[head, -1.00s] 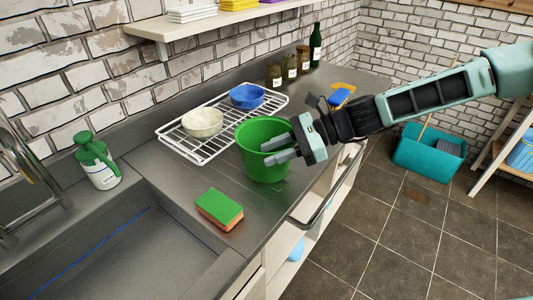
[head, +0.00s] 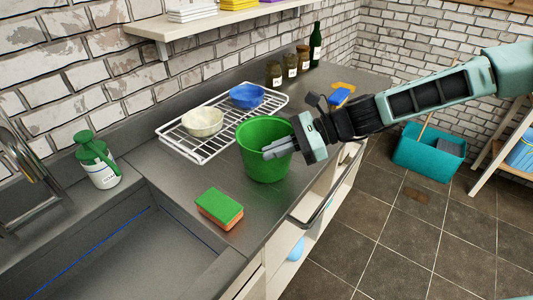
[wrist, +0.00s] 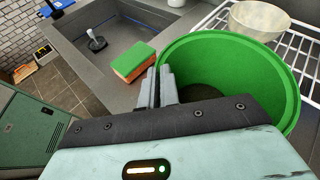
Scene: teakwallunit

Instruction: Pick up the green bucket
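The green bucket (head: 262,165) stands upright on the dark grey counter, in front of the wire rack. It fills the right of the wrist view (wrist: 275,75), with its open top showing. My gripper (head: 274,149) reaches in from the right at the bucket's near right rim. In the wrist view its two fingers (wrist: 162,88) are close together, with the rim running in between them. The gripper looks shut on the bucket's wall. The part of the wall between the fingers is hidden.
A sponge (head: 219,209) lies left of the bucket, near the sink (head: 130,255). A wire rack (head: 185,148) behind holds a cream bowl (head: 203,122) and a blue bowl (head: 246,96). A green soap bottle (head: 98,160) stands at the left. A shelf (head: 210,22) hangs above.

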